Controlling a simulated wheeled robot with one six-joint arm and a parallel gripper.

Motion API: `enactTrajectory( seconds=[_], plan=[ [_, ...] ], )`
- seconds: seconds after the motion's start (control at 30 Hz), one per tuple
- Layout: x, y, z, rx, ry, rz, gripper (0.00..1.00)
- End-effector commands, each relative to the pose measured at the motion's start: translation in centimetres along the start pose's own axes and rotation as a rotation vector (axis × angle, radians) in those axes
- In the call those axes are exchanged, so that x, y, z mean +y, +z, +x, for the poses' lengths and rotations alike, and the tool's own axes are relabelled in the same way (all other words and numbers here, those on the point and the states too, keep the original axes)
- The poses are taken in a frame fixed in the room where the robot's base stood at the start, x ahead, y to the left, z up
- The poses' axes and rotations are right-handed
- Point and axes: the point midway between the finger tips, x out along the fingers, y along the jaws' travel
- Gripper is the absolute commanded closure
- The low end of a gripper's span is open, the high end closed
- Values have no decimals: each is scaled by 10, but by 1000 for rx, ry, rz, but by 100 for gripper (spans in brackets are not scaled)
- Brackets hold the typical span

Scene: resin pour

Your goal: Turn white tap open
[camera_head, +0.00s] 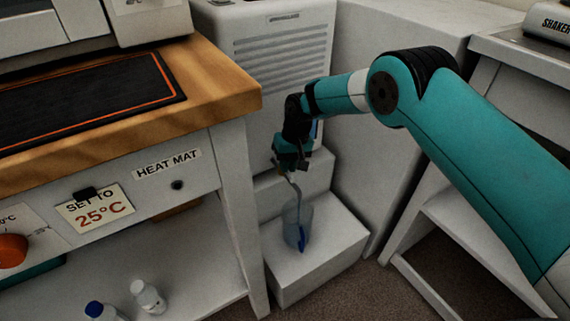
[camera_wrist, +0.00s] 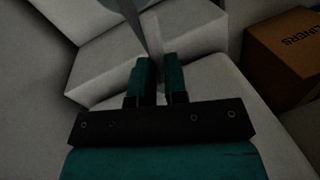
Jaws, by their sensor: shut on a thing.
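My gripper (camera_head: 290,164) is low in front of the vented white machine (camera_head: 284,62); it also shows in the wrist view (camera_wrist: 159,78). Its fingers are closed close together on a thin pale thing, mostly hidden between them. I cannot clearly make out the white tap; the gripper covers that spot. A curved grey hose-like strip (camera_head: 297,193) runs from just below the gripper down to a clear cup (camera_head: 291,222). The cup stands upright on a white step and has something blue in it. A grey strip (camera_wrist: 131,17) also shows above the fingers in the wrist view.
A wooden-topped bench (camera_head: 225,88) with a black mat stands close on the left. Its leg and lower shelf, with small bottles (camera_head: 148,297), flank the step (camera_head: 333,262). A large white block and side table stand right. A brown box (camera_wrist: 288,55) shows in the wrist view.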

Motion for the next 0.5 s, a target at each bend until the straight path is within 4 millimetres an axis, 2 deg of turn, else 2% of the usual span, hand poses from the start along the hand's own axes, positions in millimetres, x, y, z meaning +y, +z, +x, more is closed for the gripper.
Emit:
enactTrajectory(
  seconds=[0.2,0.5],
  plan=[
    [4,0,0,-26,0,-123,100],
    [6,0,0,-45,-1,-204,100]
  ],
)
